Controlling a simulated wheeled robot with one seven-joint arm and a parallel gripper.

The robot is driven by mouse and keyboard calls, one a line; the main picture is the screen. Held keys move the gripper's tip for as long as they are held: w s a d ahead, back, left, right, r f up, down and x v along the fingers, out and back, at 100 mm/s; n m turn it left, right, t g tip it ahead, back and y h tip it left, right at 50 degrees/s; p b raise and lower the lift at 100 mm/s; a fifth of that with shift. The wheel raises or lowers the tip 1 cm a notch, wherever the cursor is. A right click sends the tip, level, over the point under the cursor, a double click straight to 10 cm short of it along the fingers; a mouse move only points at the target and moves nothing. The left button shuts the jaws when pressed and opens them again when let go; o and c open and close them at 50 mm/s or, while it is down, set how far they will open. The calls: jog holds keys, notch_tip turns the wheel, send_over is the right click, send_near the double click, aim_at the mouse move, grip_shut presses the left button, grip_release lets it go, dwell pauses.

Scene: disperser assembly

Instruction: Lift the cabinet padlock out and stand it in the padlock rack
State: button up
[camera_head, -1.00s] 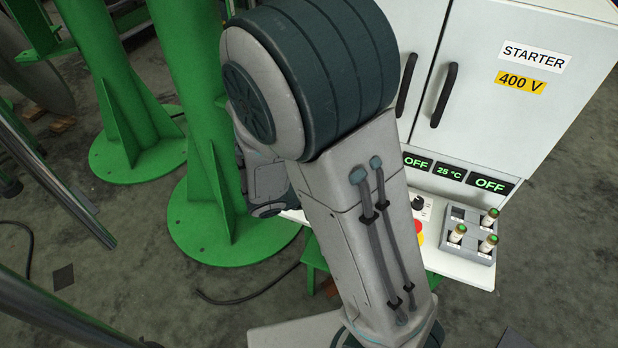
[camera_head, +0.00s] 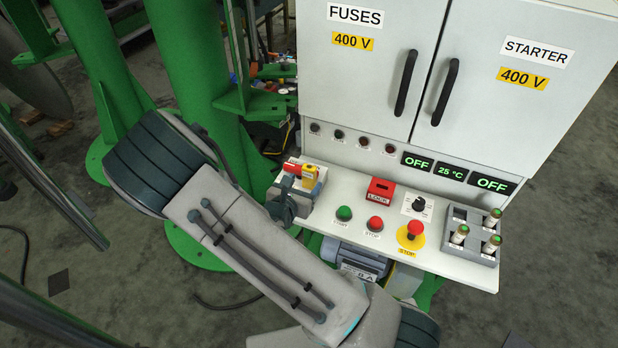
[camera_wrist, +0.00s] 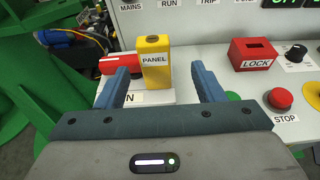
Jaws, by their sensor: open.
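A yellow block labelled PANEL (camera_wrist: 155,70), likely the cabinet padlock, stands upright at the left end of the white shelf; the head view shows it too (camera_head: 310,173). A red part (camera_wrist: 116,64) is beside it on its left. My gripper (camera_wrist: 159,70) is open; in the wrist view its two blue fingers appear on either side of the yellow block, with no contact visible. The head view shows my gripper (camera_head: 283,203) at the shelf's left end. A red box labelled LOCK (camera_wrist: 252,54) sits to the right; the head view also shows it (camera_head: 381,190). I cannot tell which part is the rack.
The white shelf (camera_head: 345,238) carries green (camera_head: 344,213) and red (camera_head: 375,223) buttons, an emergency stop (camera_head: 411,237), a selector knob (camera_head: 418,205) and a grey fuse holder (camera_head: 470,238) at the right. The cabinet (camera_head: 375,90) rises behind. A green column (camera_head: 185,60) stands at left.

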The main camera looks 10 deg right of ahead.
aim_at(308, 176)
jog(key=shift+w+a+p+x, duration=0.1)
jog(key=shift+a+p+x, duration=0.1)
jog(key=shift+x, duration=1.4)
jog(key=shift+w+a+p+x, duration=0.1)
jog(key=shift+a+p+x, duration=0.1)
jog(key=shift+x, duration=1.35)
jog(key=shift+d, duration=0.1)
jog(key=c, duration=1.1)
